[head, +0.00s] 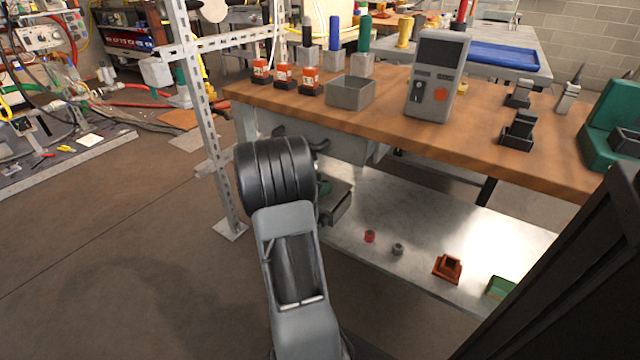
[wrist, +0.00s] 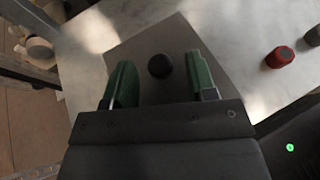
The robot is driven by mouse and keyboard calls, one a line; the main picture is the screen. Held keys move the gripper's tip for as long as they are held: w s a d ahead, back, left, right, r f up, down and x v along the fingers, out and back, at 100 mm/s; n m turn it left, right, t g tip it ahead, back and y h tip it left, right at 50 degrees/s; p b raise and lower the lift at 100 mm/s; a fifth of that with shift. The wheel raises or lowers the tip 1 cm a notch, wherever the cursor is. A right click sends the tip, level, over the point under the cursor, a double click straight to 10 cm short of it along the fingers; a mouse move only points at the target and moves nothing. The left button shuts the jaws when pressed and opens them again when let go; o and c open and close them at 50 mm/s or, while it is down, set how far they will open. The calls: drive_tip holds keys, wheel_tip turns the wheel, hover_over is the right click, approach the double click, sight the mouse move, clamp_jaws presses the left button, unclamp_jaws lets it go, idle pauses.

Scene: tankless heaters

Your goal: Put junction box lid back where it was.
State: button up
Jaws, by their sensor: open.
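In the wrist view, a flat dark grey plate with a black round knob, which looks like the junction box lid (wrist: 152,37), lies on the pale metal shelf. My gripper (wrist: 159,68) is open, with one green finger on each side of the black knob and visible gaps to it. I cannot tell how high the fingers are above the plate. In the head view my arm hides most of the gripper and the lid. An open-topped grey box (head: 350,93) stands on the wooden bench; I cannot tell if it is the junction box.
The lower shelf (head: 400,225) holds a red cap (head: 369,236), a grey cap (head: 397,249) and a red-brown block (head: 447,268). The bench top (head: 500,150) overhangs it. A perforated metal post (head: 205,125) stands left of my arm.

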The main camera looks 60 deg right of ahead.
drive_tip(key=w+a+r+n+t+y+p, duration=0.25)
drive_tip(key=w+a+r+n+t, duration=0.5)
drive_tip(key=a+n, duration=0.55)
drive_tip(key=w+a+r+n+t+y+p, duration=0.1)
drive_tip(key=w+a+r+n+t+y, duration=0.25)
drive_tip(key=w+a+n+t, duration=0.65)
drive_tip(key=s+a+f+n+g+y, duration=0.1)
drive_tip(key=s+a+n+g+y, duration=0.2)
drive_tip(key=a+n, duration=0.7)
drive_tip(key=s+a+n+g+y, duration=0.15)
drive_tip(key=a+n+y, duration=0.25)
drive_tip(key=a+n, duration=0.6)
drive_tip(key=s+f+n+g, duration=0.3)
drive_tip(key=s+n+g, duration=0.2)
drive_tip(key=s+n, duration=0.9)
drive_tip(key=shift+s+d+f+n+h, duration=0.15)
drive_tip(key=shift+d+f+n+h, duration=0.2)
drive_tip(key=shift+n, duration=0.45)
drive_tip(key=shift+r, duration=0.1)
